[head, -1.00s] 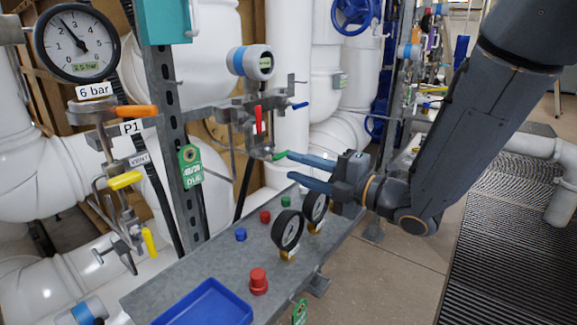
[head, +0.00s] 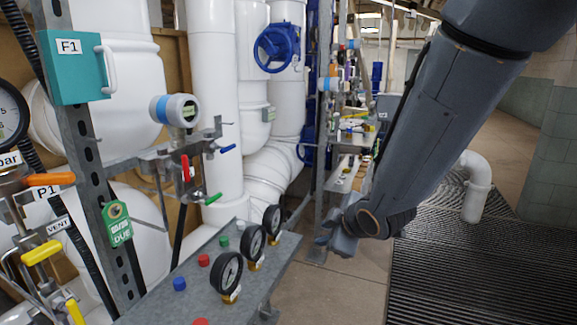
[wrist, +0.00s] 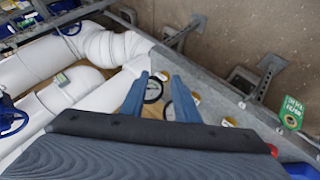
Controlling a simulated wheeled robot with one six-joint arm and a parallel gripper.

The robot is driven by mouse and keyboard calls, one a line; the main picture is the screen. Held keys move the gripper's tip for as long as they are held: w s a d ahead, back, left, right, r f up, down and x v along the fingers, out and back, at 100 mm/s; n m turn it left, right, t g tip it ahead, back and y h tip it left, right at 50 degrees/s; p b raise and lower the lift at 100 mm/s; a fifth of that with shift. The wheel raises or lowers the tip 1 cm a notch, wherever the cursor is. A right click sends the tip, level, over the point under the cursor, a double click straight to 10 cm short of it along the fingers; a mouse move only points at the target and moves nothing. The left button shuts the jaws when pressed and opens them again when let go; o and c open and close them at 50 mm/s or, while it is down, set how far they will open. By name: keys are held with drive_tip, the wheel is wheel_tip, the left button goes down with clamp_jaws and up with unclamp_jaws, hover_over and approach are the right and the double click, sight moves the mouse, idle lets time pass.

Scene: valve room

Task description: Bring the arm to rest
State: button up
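My gripper (head: 322,240) shows in the head view at the lower end of my dark arm, right of the bench end and apart from it. In the wrist view its two blue fingers (wrist: 160,76) stand apart with nothing held between them. The arm hangs down from the upper right, bent at the wrist. Part of the gripper is hidden by my own wrist in the head view.
A grey bench (head: 190,285) carries three dial gauges (head: 252,243) and coloured knobs. Behind it are white pipes (head: 210,90), a blue handwheel (head: 277,47) and small coloured valve levers. A dark grating (head: 470,270) lies right; bare floor (head: 320,300) is between.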

drive_tip(key=s+d+f+m+g+h+p, duration=0.2)
drive_tip(key=s+d+m+g+h, duration=0.25)
drive_tip(key=s+d+m, duration=0.55)
drive_tip(key=s+m+g+y+p, duration=0.1)
drive_tip(key=s+m+g, duration=0.3)
drive_tip(key=s, duration=0.9)
drive_tip(key=shift+d+r+m+g, duration=0.15)
drive_tip(key=shift+r+m+g, duration=0.2)
drive_tip(key=shift+m, duration=0.15)
drive_tip(key=shift+s, duration=0.1)
